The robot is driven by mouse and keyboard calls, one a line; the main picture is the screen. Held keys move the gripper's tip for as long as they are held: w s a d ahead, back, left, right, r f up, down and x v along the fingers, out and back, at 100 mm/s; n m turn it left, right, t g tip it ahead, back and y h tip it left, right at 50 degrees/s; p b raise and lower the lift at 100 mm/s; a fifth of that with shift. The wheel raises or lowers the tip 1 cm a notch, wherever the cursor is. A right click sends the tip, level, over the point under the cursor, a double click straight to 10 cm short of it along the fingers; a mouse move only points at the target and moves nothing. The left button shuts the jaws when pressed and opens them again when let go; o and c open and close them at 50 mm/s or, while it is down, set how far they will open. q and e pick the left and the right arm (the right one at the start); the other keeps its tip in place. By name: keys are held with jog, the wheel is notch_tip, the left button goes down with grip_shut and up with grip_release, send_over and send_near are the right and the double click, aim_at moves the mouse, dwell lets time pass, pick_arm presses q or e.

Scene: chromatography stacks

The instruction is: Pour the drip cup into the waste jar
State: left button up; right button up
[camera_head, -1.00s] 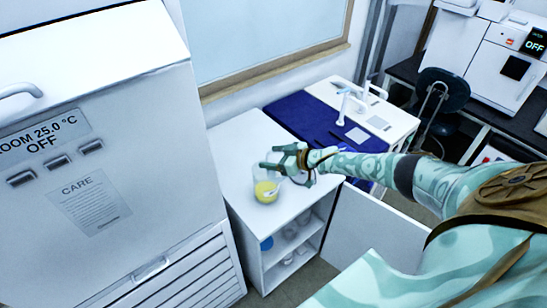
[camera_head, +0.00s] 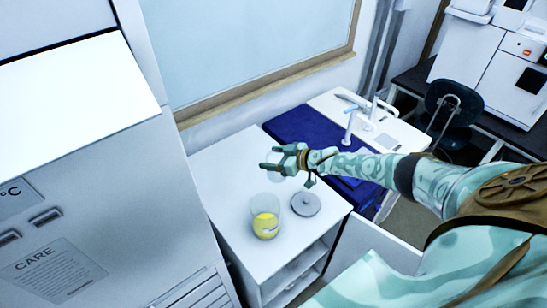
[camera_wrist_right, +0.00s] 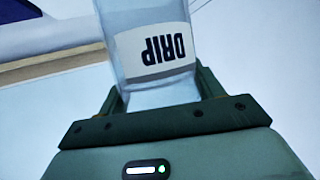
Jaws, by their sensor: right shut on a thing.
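My right gripper (camera_head: 283,163) is shut on the drip cup, a clear cup with a white label reading DRIP (camera_wrist_right: 155,52). In the right wrist view the cup stands between the two fingers and the label appears upside down. In the head view the cup is faint and partly hidden by the fingers, so its tilt is hard to tell. A clear jar with yellow contents (camera_head: 266,224), likely the waste jar, stands open on the white cabinet top. The gripper is above and behind this jar, apart from it. My left gripper is not in view.
A grey round lid (camera_head: 305,204) lies on the white cabinet top (camera_head: 222,178), right of the jar. A dark blue mat (camera_head: 300,124) and a white bench lie behind. A tall white appliance (camera_head: 95,170) stands at left. The cabinet door is open.

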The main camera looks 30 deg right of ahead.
aim_at(271, 180)
jog(key=shift+f, duration=0.6)
jog(key=shift+s+f+b, duration=0.1)
jog(key=shift+f+b, duration=0.5)
jog(key=shift+b, duration=0.3)
notch_tip(271, 180, down, 4)
jog(key=b, duration=0.3)
jog(key=shift+f+b, duration=0.2)
jog(key=shift+b, duration=0.2)
jog(key=shift+n+t+h, duration=0.3)
jog(key=shift+n+h, duration=0.1)
jog(key=shift+n, duration=0.3)
jog(key=shift+s+a+r+p, duration=0.1)
jog(key=shift+a+r+p, duration=0.15)
jog(key=shift+r+p, duration=0.55)
jog(key=shift+s+a+r+p, duration=0.2)
jog(key=shift+r+p, duration=0.4)
jog(key=shift+p, duration=0.3)
jog(key=shift+s+a+r+p, duration=0.1)
jog(key=shift+a+r+p, duration=0.15)
jog(key=shift+r+p, duration=0.55)
jog(key=shift+s+a+r+n+t+h+p, duration=0.2)
jog(key=shift+s+a+n+p, duration=0.05)
jog(key=shift+a+n+p, duration=0.15)
jog(key=shift+s+a+r+n+t+h+p, duration=0.15)
jog(key=shift+s+a+n+t+h+p, duration=0.1)
jog(key=shift+a+n, duration=0.15)
jog(key=shift+s+d, duration=0.1)
jog(key=shift+d, duration=0.05)
